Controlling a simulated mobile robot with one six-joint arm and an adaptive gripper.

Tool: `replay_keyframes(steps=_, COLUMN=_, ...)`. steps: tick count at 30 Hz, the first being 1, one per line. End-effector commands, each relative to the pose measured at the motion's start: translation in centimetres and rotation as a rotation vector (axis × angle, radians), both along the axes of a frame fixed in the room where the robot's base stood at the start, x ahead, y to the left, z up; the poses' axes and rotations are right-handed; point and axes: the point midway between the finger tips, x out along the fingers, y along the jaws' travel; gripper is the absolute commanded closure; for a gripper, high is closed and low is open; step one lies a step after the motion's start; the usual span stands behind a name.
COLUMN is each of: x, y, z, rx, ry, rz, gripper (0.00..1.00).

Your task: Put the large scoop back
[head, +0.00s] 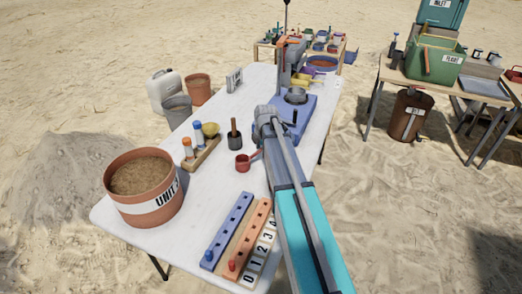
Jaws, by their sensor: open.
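A small red scoop or cup (243,162) rests on the white table, left of my arm. Its short handle points right, towards my forearm. I cannot tell from this view which is the large scoop. My teal and grey arm reaches from the lower right over the table. Its far end is above the middle of the table, near the blue base. My gripper's fingers are hidden behind the arm.
A terracotta bucket of soil (140,200) stands at the front left of the white table (190,222). A dark pestle-like tool (234,135) and the blue-based device (290,118) stand nearby.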

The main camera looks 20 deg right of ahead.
Motion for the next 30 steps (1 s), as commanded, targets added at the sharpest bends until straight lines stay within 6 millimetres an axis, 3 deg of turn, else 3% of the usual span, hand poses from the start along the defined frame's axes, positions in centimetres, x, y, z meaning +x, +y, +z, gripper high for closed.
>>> replay_keyframes(steps=30, x=-1.4, y=-0.3, z=8.2, rx=0.0, ry=0.0, rz=0.0, gripper=0.47)
